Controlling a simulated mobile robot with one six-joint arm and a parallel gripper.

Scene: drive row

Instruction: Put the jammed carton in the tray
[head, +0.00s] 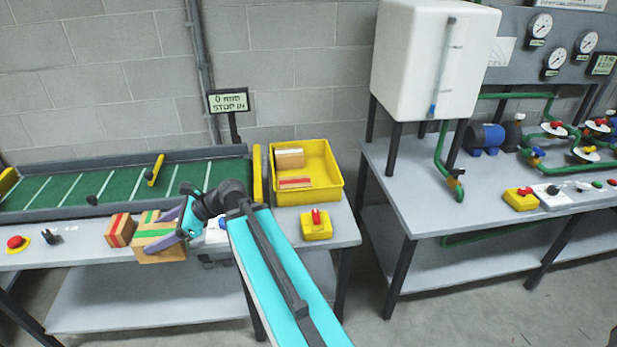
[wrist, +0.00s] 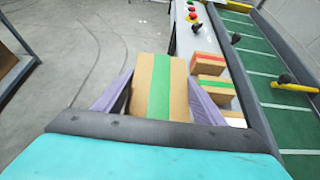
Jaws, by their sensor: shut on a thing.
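My gripper (head: 157,230) is shut on a tan carton (head: 155,253) with a green stripe. The held carton also fills the middle of the wrist view (wrist: 146,85), between the two purple fingers. It is at the front edge of the left bench; its height above the bench is hard to tell. The yellow tray (head: 327,189) stands on the bench to the right of the gripper, past the belt's end. A tan carton (head: 289,158) and a red-striped carton (head: 295,182) lie in the tray. I cannot tell from its looks which carton was jammed.
A red-striped carton (wrist: 208,64) and a green-striped carton (wrist: 212,91) stand on the bench beside the held one. The green belt (head: 130,184) has a raised edge and a yellow bar (head: 155,170). A yellow box with a red switch (head: 316,228) stands before the tray.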

